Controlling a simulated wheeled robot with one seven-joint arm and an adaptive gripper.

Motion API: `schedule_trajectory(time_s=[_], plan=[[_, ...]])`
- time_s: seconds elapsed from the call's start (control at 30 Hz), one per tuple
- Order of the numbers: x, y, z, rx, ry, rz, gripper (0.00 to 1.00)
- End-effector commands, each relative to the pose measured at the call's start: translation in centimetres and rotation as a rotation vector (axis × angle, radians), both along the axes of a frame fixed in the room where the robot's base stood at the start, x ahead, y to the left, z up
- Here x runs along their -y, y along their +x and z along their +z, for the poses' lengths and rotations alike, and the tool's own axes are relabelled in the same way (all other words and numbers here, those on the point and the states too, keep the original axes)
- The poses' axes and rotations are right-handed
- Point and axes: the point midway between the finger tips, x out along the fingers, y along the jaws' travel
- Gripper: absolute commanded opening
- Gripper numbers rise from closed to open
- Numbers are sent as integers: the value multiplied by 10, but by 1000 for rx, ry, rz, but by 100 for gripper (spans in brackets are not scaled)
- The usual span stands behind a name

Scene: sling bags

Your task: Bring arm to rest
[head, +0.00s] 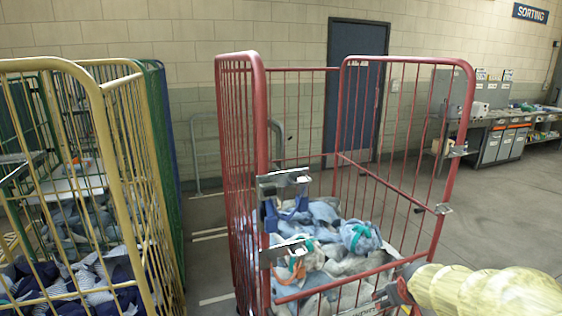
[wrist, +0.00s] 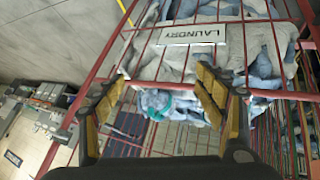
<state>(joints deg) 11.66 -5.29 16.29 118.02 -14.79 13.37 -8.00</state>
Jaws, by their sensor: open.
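My gripper (wrist: 158,82) is open and empty in the wrist view, its two yellow-padded fingers spread apart. Red cage bars and laundry show behind and between the fingers. In the head view my arm, in a pale yellow cover, comes in at the lower right beside the red cage cart (head: 462,110); its gripper end is partly cut off by the lower edge. The cart holds a heap of grey and light blue bags (head: 325,222), one with a teal strap (head: 361,237). The same cart carries a LAUNDRY plate (wrist: 193,34) in the wrist view.
A yellow cage cart (head: 108,110) with dark and striped bags stands at the left, with green and blue carts behind it. A dark door (head: 345,60) and a workbench (head: 505,120) are at the back. Floor (head: 505,215) right of the red cart is clear.

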Motion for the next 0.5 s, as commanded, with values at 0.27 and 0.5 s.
schedule_trajectory(time_s=[0.27, 0.5], plan=[[-61, -116, 77, -34, 102, -64, 71], [-106, -224, 101, -84, 205, -89, 71]])
